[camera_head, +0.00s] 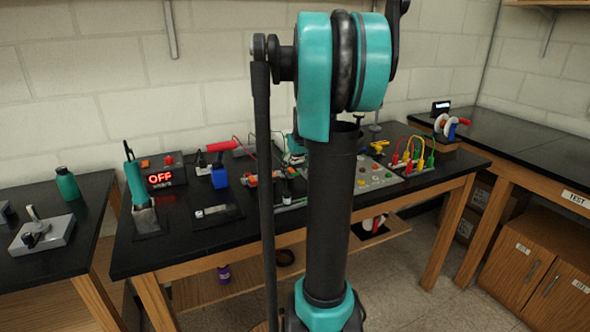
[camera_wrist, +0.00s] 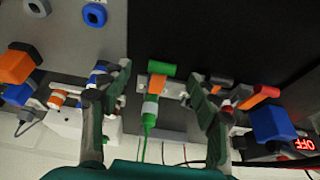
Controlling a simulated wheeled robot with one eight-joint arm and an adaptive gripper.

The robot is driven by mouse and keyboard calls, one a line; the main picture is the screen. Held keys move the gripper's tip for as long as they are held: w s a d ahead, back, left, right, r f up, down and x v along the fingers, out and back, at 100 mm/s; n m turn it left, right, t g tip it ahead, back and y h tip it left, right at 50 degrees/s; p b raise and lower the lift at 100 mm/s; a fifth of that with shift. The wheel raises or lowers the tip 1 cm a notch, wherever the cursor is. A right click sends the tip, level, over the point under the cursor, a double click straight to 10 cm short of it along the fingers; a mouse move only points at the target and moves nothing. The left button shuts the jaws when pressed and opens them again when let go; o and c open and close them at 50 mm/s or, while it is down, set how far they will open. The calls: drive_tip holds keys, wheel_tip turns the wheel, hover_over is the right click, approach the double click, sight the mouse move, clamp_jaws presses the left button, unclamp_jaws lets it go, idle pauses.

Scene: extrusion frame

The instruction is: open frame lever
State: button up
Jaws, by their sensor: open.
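In the wrist view, my gripper (camera_wrist: 160,72) is open, with one finger on each side of a small lever-like part (camera_wrist: 157,82). This part has a green cylindrical end, an orange middle and a white band, with a green cord-like length below. It sits on a pale rail or bracket. No contact with the fingers is clear. I cannot tell for sure that it is the frame lever. In the head view, my own arm hides the middle of the bench, and small orange parts on a rail (camera_head: 265,179) show just left of it.
A lit OFF display (camera_head: 160,178) is farther left. A white box (camera_wrist: 82,124) is near the left finger. A panel with coloured cables (camera_head: 408,165) lies right.

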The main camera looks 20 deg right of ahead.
sight(294, 172)
drive_tip(key=c, duration=1.2)
drive_tip(key=shift+o, duration=0.2)
drive_tip(key=shift+w, duration=0.1)
drive_tip(key=r+g, duration=0.1)
drive_tip(key=g, duration=0.1)
drive_tip(key=w+g, duration=0.1)
drive_tip(key=g, duration=0.1)
drive_tip(key=shift+w+r, duration=0.2)
drive_tip(key=shift+r, duration=0.15)
drive_tip(key=shift+w+r+g, duration=0.3)
drive_tip(key=shift+w+g, duration=0.2)
drive_tip(key=shift+g, duration=0.7)
drive_tip(key=shift+w+r+g, duration=0.3)
drive_tip(key=shift+w+g, duration=0.15)
drive_tip(key=shift+g, duration=0.75)
